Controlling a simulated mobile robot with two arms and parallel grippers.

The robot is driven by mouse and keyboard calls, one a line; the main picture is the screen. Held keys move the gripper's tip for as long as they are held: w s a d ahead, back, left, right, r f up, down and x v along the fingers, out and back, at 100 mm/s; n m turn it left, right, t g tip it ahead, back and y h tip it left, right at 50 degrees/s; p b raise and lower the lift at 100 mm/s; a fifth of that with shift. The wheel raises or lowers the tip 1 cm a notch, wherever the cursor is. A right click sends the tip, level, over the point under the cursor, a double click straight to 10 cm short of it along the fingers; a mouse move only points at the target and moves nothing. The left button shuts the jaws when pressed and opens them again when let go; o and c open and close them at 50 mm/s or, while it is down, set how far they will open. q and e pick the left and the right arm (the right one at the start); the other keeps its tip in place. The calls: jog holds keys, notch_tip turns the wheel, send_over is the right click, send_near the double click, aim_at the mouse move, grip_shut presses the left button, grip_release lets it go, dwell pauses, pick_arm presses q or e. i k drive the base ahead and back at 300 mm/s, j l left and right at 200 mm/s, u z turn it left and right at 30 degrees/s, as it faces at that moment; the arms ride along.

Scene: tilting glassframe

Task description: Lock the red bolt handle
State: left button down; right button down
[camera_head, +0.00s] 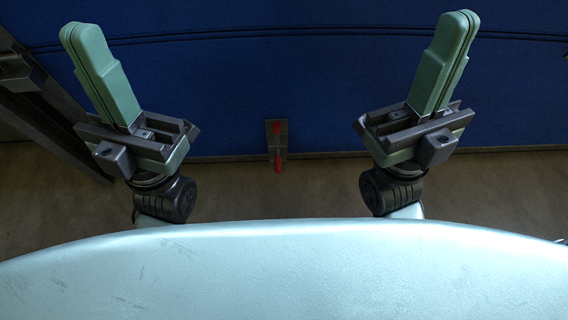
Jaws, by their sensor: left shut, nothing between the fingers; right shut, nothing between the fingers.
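The red bolt handle (278,165) is small and sits on a narrow grey metal plate (284,143) low on the blue panel, near the middle of the picture. A second red part (277,127) shows at the top of the same plate. My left gripper (84,32) is shut and empty, raised to the left of the plate. My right gripper (459,22) is shut and empty, raised to the right of it. Both are well apart from the handle. Whether the bolt is engaged is too small to tell.
The dark blue panel (230,80) fills the back, with a horizontal seam near its top. A dark metal frame post (48,100) slants along the left edge. The brown floor (325,185) is bare below the panel. The space between my grippers is clear.

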aim_at(278, 159)
jog(key=k+l+z, duration=0.1)
jog(key=l, duration=0.25)
jog(key=k+l, duration=0.3)
jog(key=k+l+z, duration=0.15)
jog(key=l, duration=0.2)
jog(key=k+l+z, duration=0.1)
jog(key=l, duration=0.25)
jog(key=k+l, duration=0.25)
jog(key=l, duration=0.15)
jog(key=z, duration=0.05)
